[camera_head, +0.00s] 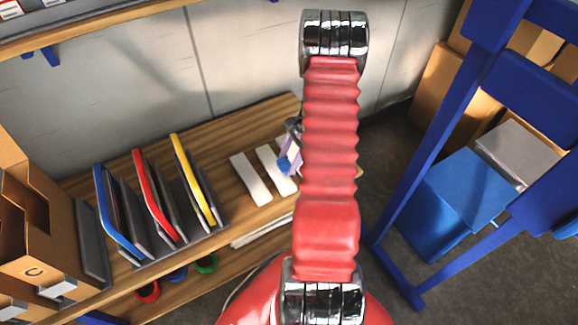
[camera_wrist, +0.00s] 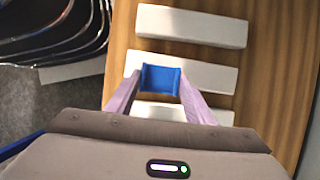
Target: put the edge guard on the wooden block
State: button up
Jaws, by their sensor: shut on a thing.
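My gripper (camera_wrist: 160,92) has pale purple fingers, shut on a small blue piece, which I take to be the edge guard (camera_wrist: 160,79). In the wrist view the blue piece appears over the middle one of three pale bars. I cannot tell whether it touches that bar. In the head view the blue piece (camera_head: 284,165) shows just left of my red arm, which hides most of the gripper. No block with plain wood colour shows. The pale bars are a far bar (camera_wrist: 190,25), a middle bar (camera_wrist: 215,76) and a near bar (camera_wrist: 159,111), partly hidden by the gripper.
The bars lie on a wooden shelf (camera_head: 150,202). Upright blue-, red- and yellow-edged signs (camera_head: 192,180) stand in a rack to the left. Cardboard boxes (camera_head: 35,215) are at far left. A blue frame (camera_head: 437,150) and a blue bin (camera_head: 452,190) stand right.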

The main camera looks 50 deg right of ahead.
aim_at(289, 166)
jog(key=shift+f, duration=1.85)
jog(key=o, duration=1.1)
jog(key=shift+c, duration=0.2)
jog(key=v, duration=1.2)
